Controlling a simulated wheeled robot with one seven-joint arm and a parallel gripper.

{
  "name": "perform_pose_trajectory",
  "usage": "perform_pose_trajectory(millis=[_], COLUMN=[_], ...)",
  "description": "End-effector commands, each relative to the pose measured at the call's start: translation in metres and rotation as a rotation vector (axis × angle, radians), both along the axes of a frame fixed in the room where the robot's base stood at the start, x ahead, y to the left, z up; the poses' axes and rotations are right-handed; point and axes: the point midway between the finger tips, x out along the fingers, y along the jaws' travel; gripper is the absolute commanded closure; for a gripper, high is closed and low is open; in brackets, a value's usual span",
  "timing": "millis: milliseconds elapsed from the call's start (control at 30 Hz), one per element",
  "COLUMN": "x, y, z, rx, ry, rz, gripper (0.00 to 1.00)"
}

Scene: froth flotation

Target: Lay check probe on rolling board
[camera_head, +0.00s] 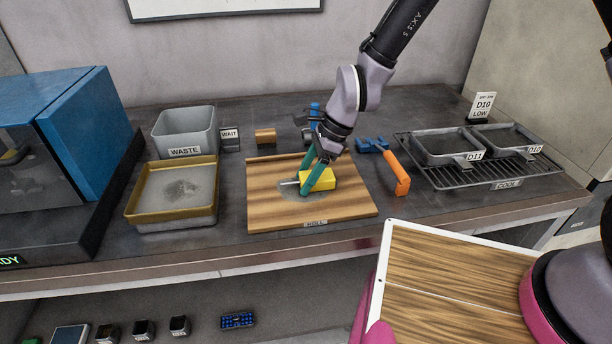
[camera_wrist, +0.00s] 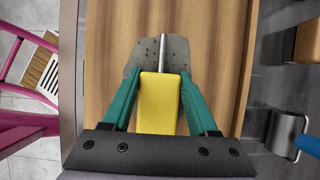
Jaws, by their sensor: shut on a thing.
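The check probe (camera_wrist: 158,102) has a yellow block handle and a thin metal rod. My gripper (camera_wrist: 160,80) has green fingers, one on each side of the yellow handle, and is shut on it. In the head view the probe (camera_head: 322,179) is low over the rolling board (camera_head: 350,207), a striped wooden board labelled ROLL, with the rod pointing left. A grey, speckled patch (camera_wrist: 178,50) lies on the board under the rod. I cannot tell whether the probe touches the board.
A gold-rimmed tray (camera_head: 145,213) and a grey WASTE bin (camera_head: 184,128) stand left of the board. An orange-handled tool (camera_head: 397,172) lies to its right, before a rack (camera_head: 480,180) with trays D11 and D10. A small wooden block (camera_head: 265,136) sits behind.

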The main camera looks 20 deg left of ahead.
Motion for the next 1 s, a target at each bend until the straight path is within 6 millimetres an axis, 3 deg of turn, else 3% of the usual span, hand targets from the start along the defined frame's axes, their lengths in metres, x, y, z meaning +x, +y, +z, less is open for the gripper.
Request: perform_pose_trajectory(millis=[233, 267, 300, 333, 733, 1000], x=[0.0, 0.0, 0.0, 0.0, 0.001, 0.013], y=[0.0, 0.0, 0.0, 0.0, -0.001, -0.02], z=[-0.003, -0.003, -0.002, -0.002, 0.004, 0.05], rx=[0.0, 0.0, 0.0, 0.0, 0.0, 0.002], ry=[0.0, 0.0, 0.0, 0.0, 0.0, -0.005], rz=[-0.001, -0.001, -0.001, -0.001, -0.001, -0.004], gripper=[0.97, 0.33, 0.18, 0.11, 0.11, 0.11])
